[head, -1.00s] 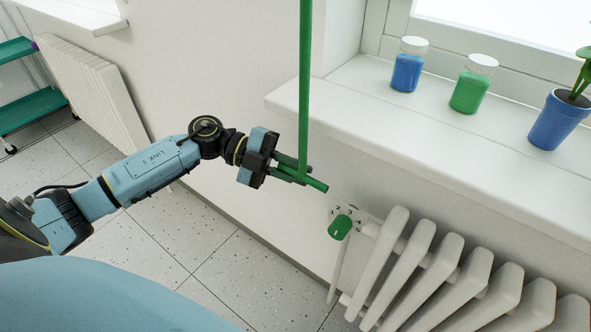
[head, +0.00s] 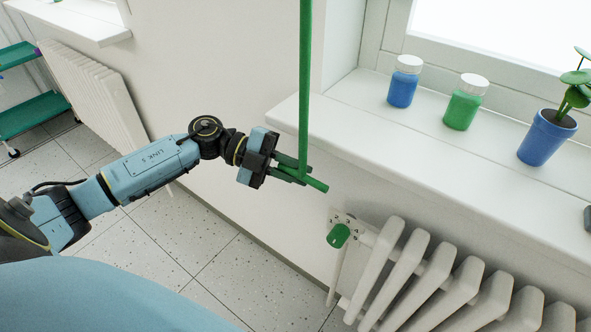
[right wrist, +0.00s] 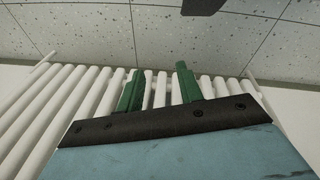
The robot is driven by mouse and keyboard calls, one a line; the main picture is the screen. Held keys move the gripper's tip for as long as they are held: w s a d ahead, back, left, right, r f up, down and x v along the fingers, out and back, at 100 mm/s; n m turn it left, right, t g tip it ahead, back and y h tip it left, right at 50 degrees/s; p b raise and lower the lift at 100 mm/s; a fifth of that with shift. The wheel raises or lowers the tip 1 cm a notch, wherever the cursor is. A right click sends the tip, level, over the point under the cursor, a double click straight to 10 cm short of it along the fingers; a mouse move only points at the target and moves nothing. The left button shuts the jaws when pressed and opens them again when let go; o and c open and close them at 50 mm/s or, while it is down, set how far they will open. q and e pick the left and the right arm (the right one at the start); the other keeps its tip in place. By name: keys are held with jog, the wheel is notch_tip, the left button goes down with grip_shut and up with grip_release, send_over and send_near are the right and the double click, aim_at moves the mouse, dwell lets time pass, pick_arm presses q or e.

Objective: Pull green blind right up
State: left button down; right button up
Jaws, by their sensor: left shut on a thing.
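A long green vertical rod or cord (head: 304,85) hangs down in the head view and ends in a short green crossbar (head: 316,184). My left gripper (head: 297,171) is shut on the handle at its lower end, coming in from the left, in front of the wall. The green blind itself is out of view. In the right wrist view my right gripper (right wrist: 160,80) has its two green fingers apart, with nothing between them; it faces a white radiator and the floor.
A white windowsill (head: 400,165) to the right bears a blue jar (head: 403,88), a green jar (head: 463,108) and a potted plant (head: 545,138). Below it is a white radiator (head: 400,275) with a green valve knob (head: 338,236). A green shelf cart (head: 30,113) stands far left.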

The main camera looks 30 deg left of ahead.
pick_arm(q)
jog(key=shift+s+d, duration=0.1)
jog(key=shift+d, duration=0.05)
jog(key=c, duration=1.4)
grip_release()
jog(key=shift+r, duration=0.1)
